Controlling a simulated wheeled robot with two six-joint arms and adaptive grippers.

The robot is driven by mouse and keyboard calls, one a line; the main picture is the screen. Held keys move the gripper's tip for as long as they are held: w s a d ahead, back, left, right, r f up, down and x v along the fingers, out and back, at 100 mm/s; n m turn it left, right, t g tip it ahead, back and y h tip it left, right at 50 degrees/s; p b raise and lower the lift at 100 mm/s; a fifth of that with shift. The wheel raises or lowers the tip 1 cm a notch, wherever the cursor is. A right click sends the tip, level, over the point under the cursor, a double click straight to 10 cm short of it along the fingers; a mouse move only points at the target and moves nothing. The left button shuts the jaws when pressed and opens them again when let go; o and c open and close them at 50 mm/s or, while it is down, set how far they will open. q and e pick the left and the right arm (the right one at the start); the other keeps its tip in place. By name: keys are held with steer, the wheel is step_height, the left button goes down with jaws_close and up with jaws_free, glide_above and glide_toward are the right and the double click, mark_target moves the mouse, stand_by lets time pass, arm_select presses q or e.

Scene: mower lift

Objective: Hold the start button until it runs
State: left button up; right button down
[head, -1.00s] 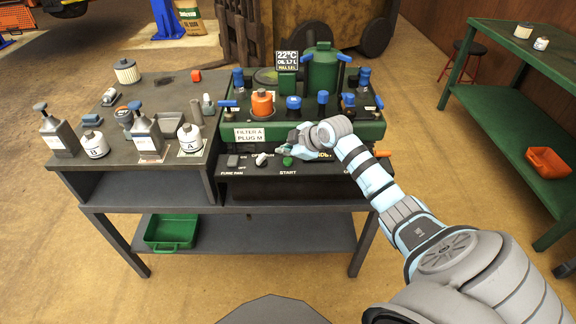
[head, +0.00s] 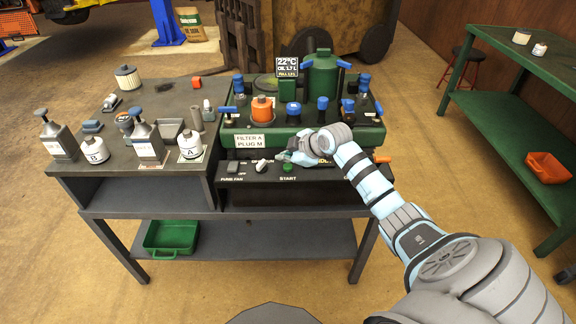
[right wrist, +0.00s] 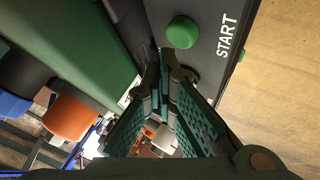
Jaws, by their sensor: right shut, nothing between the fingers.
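The green start button (head: 288,167) is on the dark front strip of the green machine (head: 374,138), above the white START label (head: 287,179). In the right wrist view the button (right wrist: 182,31) is a rounded green knob, uncovered, just beyond my fingertips. My right gripper (head: 281,157) is shut and empty, at the strip just up and left of the button in the head view. In the right wrist view my right gripper (right wrist: 165,62) has its tips close to the button, seemingly apart from it. My left gripper is not in view.
A fume fan switch (head: 233,167) and white knob (head: 262,166) are left of the button. An orange cap (head: 262,108) and blue-topped valves stand on the machine.

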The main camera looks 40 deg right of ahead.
mark_target(286, 168)
stand_by(0.4)
steer(key=shift+f, duration=0.4)
steer(key=shift+f, duration=0.5)
stand_by(1.0)
steer(key=shift+r+p, duration=0.8)
steer(key=shift+r, duration=0.1)
step_height(286, 168, up, 5)
steer(key=p, duration=0.5)
steer(key=shift+r, duration=0.1)
